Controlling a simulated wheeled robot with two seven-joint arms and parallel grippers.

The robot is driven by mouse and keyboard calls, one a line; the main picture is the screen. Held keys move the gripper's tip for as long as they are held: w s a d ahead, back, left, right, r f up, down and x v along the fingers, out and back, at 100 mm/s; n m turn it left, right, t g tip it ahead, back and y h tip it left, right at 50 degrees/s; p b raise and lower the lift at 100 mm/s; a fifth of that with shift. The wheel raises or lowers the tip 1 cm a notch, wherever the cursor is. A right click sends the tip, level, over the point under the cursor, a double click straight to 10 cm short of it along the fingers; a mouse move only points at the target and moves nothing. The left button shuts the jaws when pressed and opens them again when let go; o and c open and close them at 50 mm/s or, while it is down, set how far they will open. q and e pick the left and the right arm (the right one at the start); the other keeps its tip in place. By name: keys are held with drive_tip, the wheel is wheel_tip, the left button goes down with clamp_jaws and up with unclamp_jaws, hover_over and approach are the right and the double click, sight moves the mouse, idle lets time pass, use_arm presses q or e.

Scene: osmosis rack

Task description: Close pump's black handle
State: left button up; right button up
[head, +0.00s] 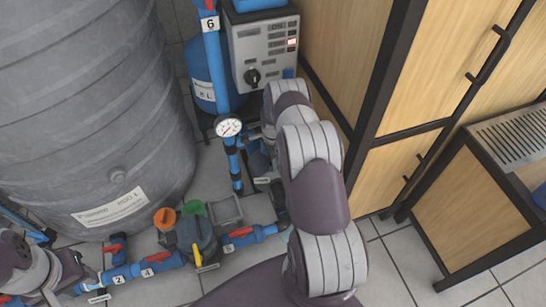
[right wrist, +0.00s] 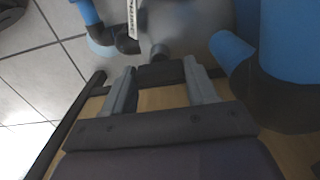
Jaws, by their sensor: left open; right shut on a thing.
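In the right wrist view, my right gripper (right wrist: 158,78) has its two grey fingers on either side of a short black handle (right wrist: 160,74). The handle sits against a grey rounded body with a white label (right wrist: 132,18). In the head view my right arm covers most of this spot, and the handle cannot be made out there. My left gripper (head: 80,276) is at the lower left of the head view, open, close to the blue pipe with red-handled valves and away from the black handle.
A large grey tank (head: 90,110) fills the left. A pressure gauge (head: 228,127) and blue pipes stand beside my right arm, below a control box (head: 264,50). Wooden cabinets (head: 440,75) bound the right. Tiled floor is free at lower right.

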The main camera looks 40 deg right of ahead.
drive_tip(key=o, duration=1.1)
drive_tip(key=shift+c, duration=0.2)
